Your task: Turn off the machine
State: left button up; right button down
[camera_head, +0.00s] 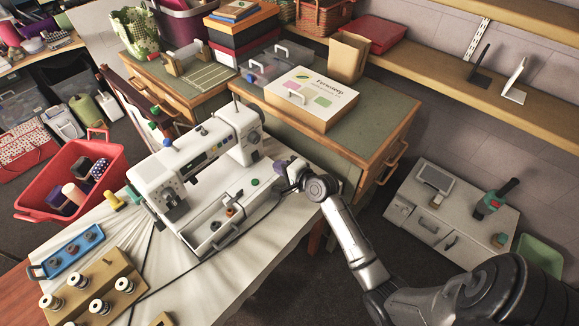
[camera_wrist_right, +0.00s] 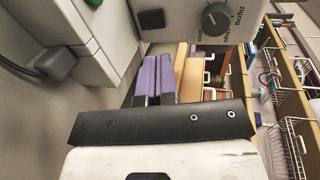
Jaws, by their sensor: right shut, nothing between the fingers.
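The white sewing machine (camera_head: 183,160) stands on the cloth-covered table, with a dial (camera_head: 254,137) on its right end. My right gripper (camera_head: 281,165) is beside that end, just right of the machine, with its fingers together and empty. In the right wrist view its purple fingers (camera_wrist_right: 155,78) point past the machine's pale body (camera_wrist_right: 178,12). A dark dial (camera_wrist_right: 216,19) and a small dark rectangular part (camera_wrist_right: 151,19) show on that body. I cannot tell whether the machine is on. My left gripper is not in view.
A green-topped cabinet with a labelled box (camera_head: 311,97) stands behind the machine. A red basket (camera_head: 70,181), blue tray (camera_head: 76,250) and wooden spool rack (camera_head: 92,291) are at left. A dark cable (camera_head: 186,272) crosses the cloth (camera_head: 222,284).

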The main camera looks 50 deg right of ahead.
jog(key=v, duration=0.4)
jog(key=shift+w+r, duration=0.1)
jog(key=shift+r, duration=0.25)
dwell(0.4)
